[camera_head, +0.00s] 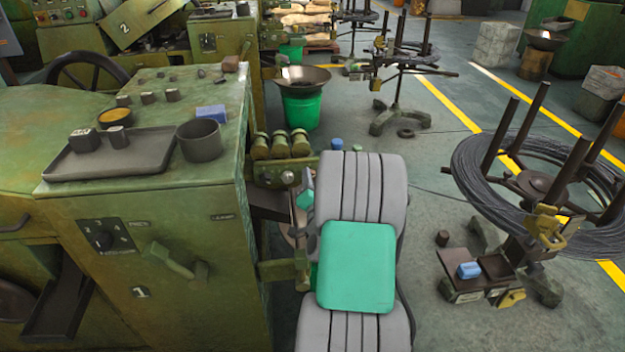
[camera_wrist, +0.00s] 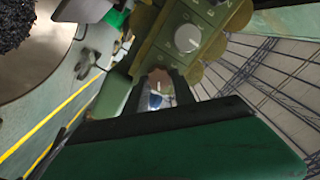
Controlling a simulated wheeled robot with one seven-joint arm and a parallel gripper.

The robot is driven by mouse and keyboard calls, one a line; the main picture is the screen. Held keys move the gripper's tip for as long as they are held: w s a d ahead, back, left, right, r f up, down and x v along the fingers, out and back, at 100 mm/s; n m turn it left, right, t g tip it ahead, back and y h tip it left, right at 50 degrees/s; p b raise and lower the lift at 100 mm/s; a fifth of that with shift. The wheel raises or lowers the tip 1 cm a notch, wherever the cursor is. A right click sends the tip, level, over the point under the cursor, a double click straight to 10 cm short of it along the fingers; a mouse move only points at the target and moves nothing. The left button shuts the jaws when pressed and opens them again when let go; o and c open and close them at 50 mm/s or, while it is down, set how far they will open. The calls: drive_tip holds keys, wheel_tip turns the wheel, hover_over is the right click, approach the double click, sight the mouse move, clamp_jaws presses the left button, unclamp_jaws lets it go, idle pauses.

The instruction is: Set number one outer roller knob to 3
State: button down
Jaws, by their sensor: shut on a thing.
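Machine number one (camera_head: 140,292) is the green cabinet at the left in the head view. Its roller unit (camera_head: 281,146) sits on the cabinet's right side, partly behind my arm. In the wrist view, my gripper (camera_wrist: 159,90) has its two dark fingers around a small reddish-brown knob (camera_wrist: 159,77) on the green roller block, and is shut on it. A round pale grey knob (camera_wrist: 188,38) with marks around it sits up and right of the fingers, free. The held knob's setting cannot be read.
A wire coil stand (camera_head: 540,180) is at the right. A green bucket with a dark bowl (camera_head: 302,95) stands behind the roller unit. A tray (camera_head: 110,152) and a dark cup (camera_head: 199,140) are on the cabinet top. Floor is open between my arm and the stand.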

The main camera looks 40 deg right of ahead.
drive_tip(key=c, duration=1)
unclamp_jaws()
drive_tip(key=shift+c, duration=0.2)
drive_tip(key=b+v, duration=0.3)
drive_tip(key=v, duration=0.4)
drive_tip(key=shift+s+a, duration=0.25)
drive_tip(key=shift+s, duration=0.05)
drive_tip(key=shift+s, duration=0.1)
